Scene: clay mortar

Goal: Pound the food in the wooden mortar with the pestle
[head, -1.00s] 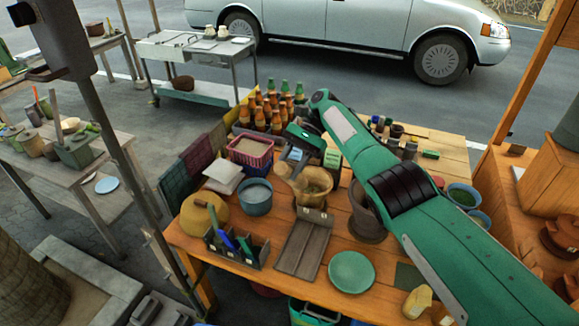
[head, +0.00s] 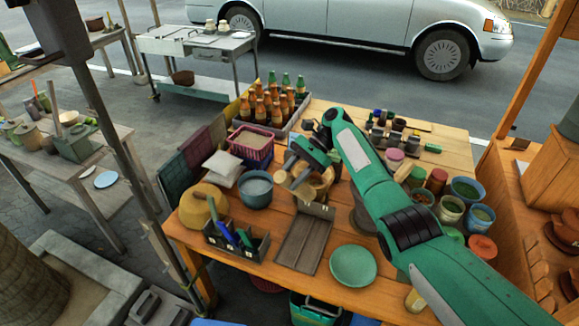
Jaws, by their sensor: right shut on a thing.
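The wooden mortar (head: 319,187) stands on the orange wooden table, left of my right forearm. My right gripper (head: 297,170) is above the mortar's left side, shut on the light wooden pestle (head: 302,189). The pestle is tilted, with its thick end at the mortar's near left side. From this angle I cannot tell whether that end is inside the rim or in front of it. The gripper and pestle hide much of the mortar's opening, and the food in it cannot be made out. My left gripper is not in view.
A blue pot (head: 256,190) and a pink basket (head: 251,146) stand left of the mortar. Bottles (head: 270,106) fill a crate behind. A brown board (head: 304,240) and a green plate (head: 352,266) lie in front. Several cups and bowls (head: 451,209) stand right of my arm.

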